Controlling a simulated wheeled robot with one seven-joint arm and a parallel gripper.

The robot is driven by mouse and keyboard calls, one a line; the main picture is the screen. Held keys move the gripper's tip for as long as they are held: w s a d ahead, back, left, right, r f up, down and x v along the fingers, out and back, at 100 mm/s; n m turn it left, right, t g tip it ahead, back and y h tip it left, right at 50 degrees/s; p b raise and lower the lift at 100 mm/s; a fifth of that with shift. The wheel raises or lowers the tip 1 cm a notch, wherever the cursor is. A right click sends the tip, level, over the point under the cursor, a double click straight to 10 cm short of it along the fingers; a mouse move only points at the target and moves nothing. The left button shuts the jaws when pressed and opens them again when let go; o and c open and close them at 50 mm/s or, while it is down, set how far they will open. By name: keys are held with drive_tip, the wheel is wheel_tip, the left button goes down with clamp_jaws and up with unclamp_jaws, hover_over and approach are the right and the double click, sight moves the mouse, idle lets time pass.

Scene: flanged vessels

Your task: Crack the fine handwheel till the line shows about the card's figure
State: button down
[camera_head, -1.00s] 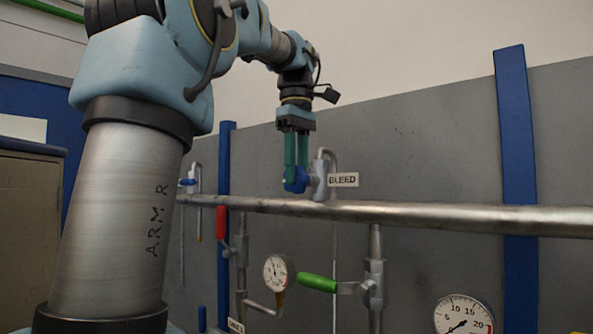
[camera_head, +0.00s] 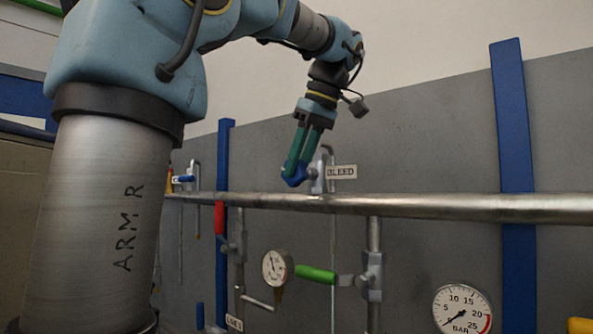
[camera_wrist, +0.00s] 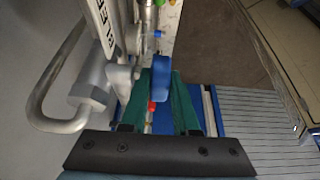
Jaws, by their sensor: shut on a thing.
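My gripper (camera_head: 296,170) has green fingers shut on the blue handwheel (camera_head: 293,181) of the bleed valve (camera_head: 318,178), above the long pipe. My gripper leans, fingertips down and left. In the wrist view the blue handwheel (camera_wrist: 163,84) sits between the two green fingers, and the grey valve body (camera_wrist: 92,84) is to the left. A BLEED label (camera_head: 342,171) is beside the valve. The large bar gauge (camera_head: 462,310) has its needle pointing lower left, near the low end of the scale. A smaller dial gauge (camera_head: 277,267) is too small to read. I see no card with a readable figure.
The steel pipe (camera_head: 420,205) runs across just below my gripper. A green lever (camera_head: 315,274) and a red lever (camera_head: 219,217) are on valves below it. Blue posts (camera_head: 514,130) stand against the grey panel. Wall space right of the BLEED label is clear.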

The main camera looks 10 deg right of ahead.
drive_tip(key=t+y+b, duration=0.1)
drive_tip(key=f+t+y+b, duration=0.1)
drive_tip(key=b, duration=0.1)
drive_tip(key=t+y+b, duration=0.1)
drive_tip(key=b, duration=0.1)
drive_tip(key=shift+s+d+f, duration=0.15)
drive_tip(key=shift+s+d, duration=0.1)
drive_tip(key=shift+d, duration=0.05)
drive_tip(key=t+y+b, duration=0.1)
drive_tip(key=b, duration=0.2)
drive_tip(key=f+t+y+b, duration=0.1)
drive_tip(key=t+b, duration=0.1)
drive_tip(key=b, duration=0.1)
drive_tip(key=shift+s+d+y, duration=0.1)
drive_tip(key=shift+y, duration=0.2)
drive_tip(key=t+y+b, duration=0.2)
drive_tip(key=b, duration=0.4)
drive_tip(key=shift+f, duration=0.2)
drive_tip(key=t+y+b, duration=0.1)
drive_tip(key=b, duration=0.2)
drive_tip(key=shift+t, duration=0.3)
drive_tip(key=shift+r+y+b, duration=0.15)
drive_tip(key=shift+y+b, duration=0.15)
drive_tip(key=shift+b, duration=0.15)
drive_tip(key=shift+r+t, duration=0.1)
drive_tip(key=shift+t, duration=0.2)
drive_tip(key=c, duration=0.9)
unclamp_jaws()
drive_tip(key=shift+c, duration=0.2)
